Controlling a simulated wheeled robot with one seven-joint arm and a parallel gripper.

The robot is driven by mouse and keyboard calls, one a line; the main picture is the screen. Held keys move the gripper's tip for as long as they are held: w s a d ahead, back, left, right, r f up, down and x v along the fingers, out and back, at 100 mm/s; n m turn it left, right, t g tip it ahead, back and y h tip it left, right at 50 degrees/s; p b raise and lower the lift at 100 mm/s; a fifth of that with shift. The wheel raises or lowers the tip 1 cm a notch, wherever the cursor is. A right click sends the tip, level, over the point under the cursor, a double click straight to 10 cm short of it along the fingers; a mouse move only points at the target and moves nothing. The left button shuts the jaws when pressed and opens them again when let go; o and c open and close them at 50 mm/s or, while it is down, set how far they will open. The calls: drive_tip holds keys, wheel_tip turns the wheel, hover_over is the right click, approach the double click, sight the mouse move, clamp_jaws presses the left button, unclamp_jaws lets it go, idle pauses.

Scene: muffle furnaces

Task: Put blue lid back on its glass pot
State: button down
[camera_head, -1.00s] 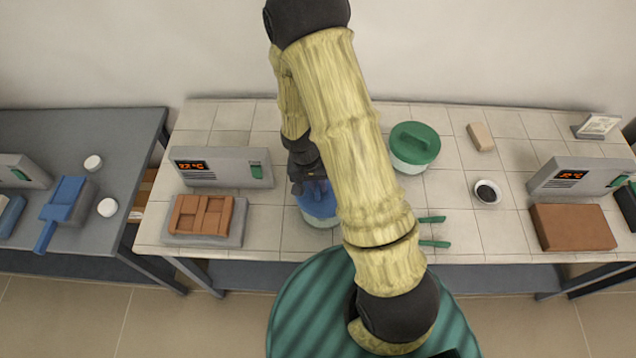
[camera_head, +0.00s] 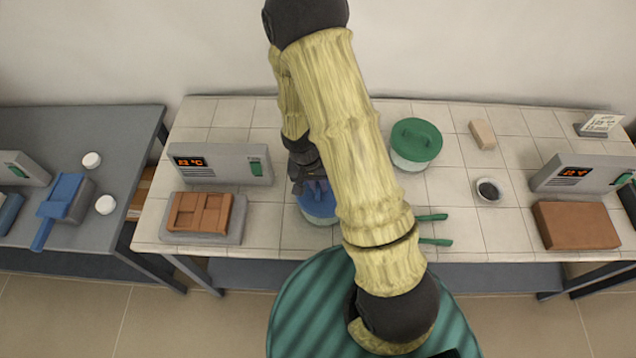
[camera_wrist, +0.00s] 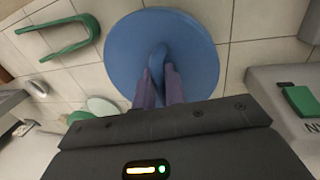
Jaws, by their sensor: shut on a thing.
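The blue lid (camera_wrist: 125,45) is a round disc with a raised handle, seen from above in the wrist view. My gripper (camera_wrist: 159,76) is shut on this handle. In the head view my gripper (camera_head: 314,188) points down, partly hidden behind my arm. The lid (camera_head: 310,206) shows there as a blue patch right at the glass pot (camera_head: 319,220), whose pale side shows just below it. The lid looks level and over the pot. I cannot tell whether it rests fully on the rim. The wrist view hides the pot under the lid.
A furnace (camera_head: 222,163) and a brown brick slab (camera_head: 200,212) stand left of the pot. Green tongs (camera_head: 434,241) lie to its right. A green-lidded pot (camera_head: 414,146) and a small bowl (camera_head: 488,191) stand farther right. Bare tiles lie between them.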

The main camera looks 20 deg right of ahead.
drive_tip(key=shift+f+b, duration=0.3)
drive_tip(key=shift+f, duration=0.05)
idle(0.3)
drive_tip(key=c, duration=1.4)
unclamp_jaws()
drive_tip(key=shift+r, duration=0.1)
drive_tip(key=b+v, duration=0.1)
drive_tip(key=v, duration=1.6)
drive_tip(key=shift+r, duration=0.1)
drive_tip(key=shift+s, duration=0.1)
drive_tip(key=s+d+n+t, duration=0.1)
drive_tip(key=s, duration=0.1)
drive_tip(key=s+d+r+n+t+y, duration=0.1)
drive_tip(key=s+d, duration=0.1)
drive_tip(key=s, duration=0.1)
drive_tip(key=s+d+n+t+y, duration=0.1)
drive_tip(key=s, duration=0.2)
drive_tip(key=shift+s+d+r+n, duration=0.15)
drive_tip(key=shift+d+r+n, duration=0.05)
drive_tip(key=shift+r+n, duration=0.1)
